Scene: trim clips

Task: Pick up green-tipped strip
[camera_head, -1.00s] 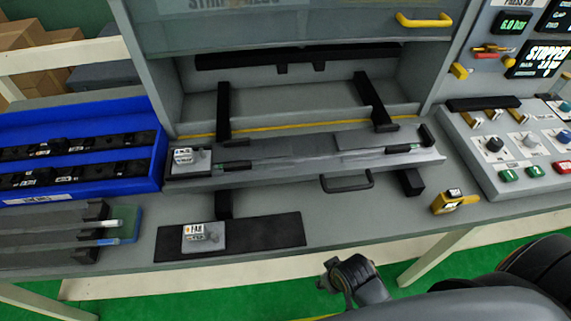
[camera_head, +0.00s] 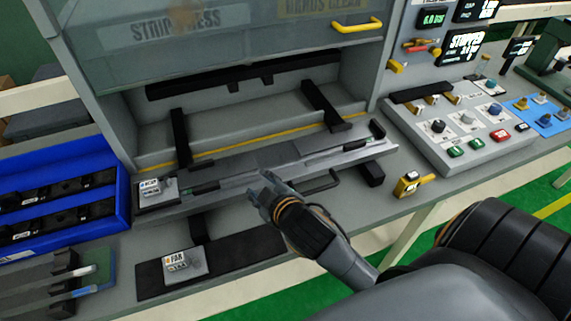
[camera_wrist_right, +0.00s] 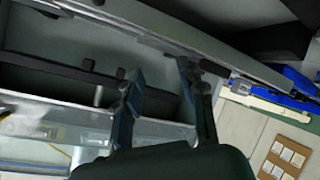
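The green-tipped strip (camera_head: 312,157) is a thin, clear-looking strip with dark green-marked ends. It lies lengthwise in the grey tray (camera_head: 232,185) in front of the press. My right gripper (camera_head: 260,184) is in front of the strip's middle, over or near the tray's front edge, and hides part of it. Its two fingers show apart in the right wrist view (camera_wrist_right: 158,98), with nothing seen between them. I cannot clearly make out the strip in that view. Whether the fingers touch anything is unclear. My left gripper is not in view.
A labelled block (camera_head: 153,190) sits at the tray's left end. Another block (camera_head: 183,264) rests on a black mat (camera_head: 240,258). A blue bin (camera_head: 122,195) and a rack with white- and blue-tipped strips (camera_head: 70,293) are left. A control panel (camera_head: 455,128) and yellow device (camera_head: 408,184) are right.

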